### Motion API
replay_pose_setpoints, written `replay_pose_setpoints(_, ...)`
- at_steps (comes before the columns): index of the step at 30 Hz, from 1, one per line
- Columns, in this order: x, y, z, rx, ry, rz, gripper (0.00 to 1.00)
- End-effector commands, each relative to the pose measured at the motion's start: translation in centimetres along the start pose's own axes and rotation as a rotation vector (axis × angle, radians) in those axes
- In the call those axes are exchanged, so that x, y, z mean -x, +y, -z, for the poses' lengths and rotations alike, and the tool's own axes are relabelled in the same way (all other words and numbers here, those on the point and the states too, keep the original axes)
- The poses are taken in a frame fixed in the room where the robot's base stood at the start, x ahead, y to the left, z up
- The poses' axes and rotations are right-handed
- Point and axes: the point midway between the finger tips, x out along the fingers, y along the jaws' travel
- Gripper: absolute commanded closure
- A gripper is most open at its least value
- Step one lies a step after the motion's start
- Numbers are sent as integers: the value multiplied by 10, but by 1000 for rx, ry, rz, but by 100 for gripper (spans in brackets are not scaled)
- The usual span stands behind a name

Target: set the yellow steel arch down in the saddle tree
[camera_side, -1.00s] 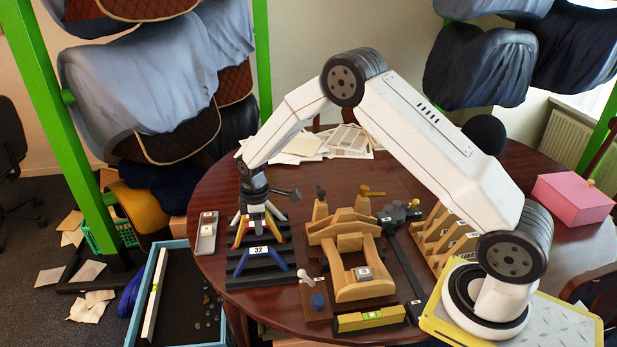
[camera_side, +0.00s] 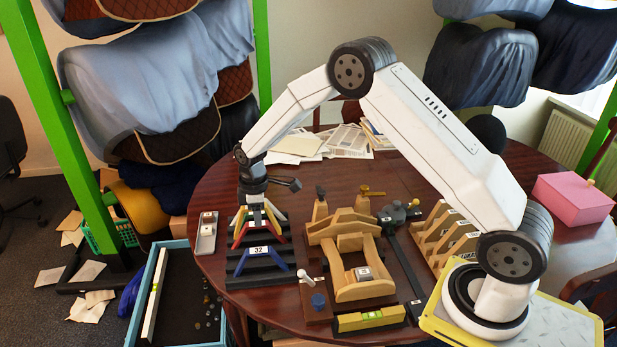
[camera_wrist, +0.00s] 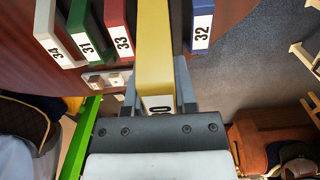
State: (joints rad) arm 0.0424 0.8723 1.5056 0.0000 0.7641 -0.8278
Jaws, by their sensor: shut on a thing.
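My gripper (camera_side: 256,198) points down over the dark slotted rack at the left of the table. In the wrist view its two grey fingers (camera_wrist: 157,92) are shut on the yellow steel arch (camera_wrist: 154,45), whose number label is partly hidden. The arch hangs above the rack, between the red arch (camera_wrist: 118,28) labelled 33 and the blue arch (camera_wrist: 201,22) labelled 32. In the side view the gripper and the other arches make the yellow arch hard to make out. The wooden saddle tree (camera_side: 340,228) stands right of the rack, apart from the gripper.
The rack (camera_side: 262,280) also holds white and green arches. A yellow level block (camera_side: 370,319) lies in front of the saddle tree. A dark clamp bar (camera_side: 399,262) and a slotted wooden rack (camera_side: 440,238) stand to its right. A blue tray (camera_side: 185,320) is at the left.

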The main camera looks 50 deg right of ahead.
Motion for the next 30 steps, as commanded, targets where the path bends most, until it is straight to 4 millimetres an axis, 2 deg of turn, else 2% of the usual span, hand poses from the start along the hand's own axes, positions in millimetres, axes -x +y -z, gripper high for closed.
replay_pose_setpoints(8, 34, 1, 1, 0, 4, -4, 100)
replay_pose_setpoints(20, 114, 0, 0, 0, 4, -4, 100)
replay_pose_setpoints(26, 114, 16, -37, -5, 1, -1, 100)
replay_pose_setpoints(30, 114, 28, -70, -6, 1, 0, 100)
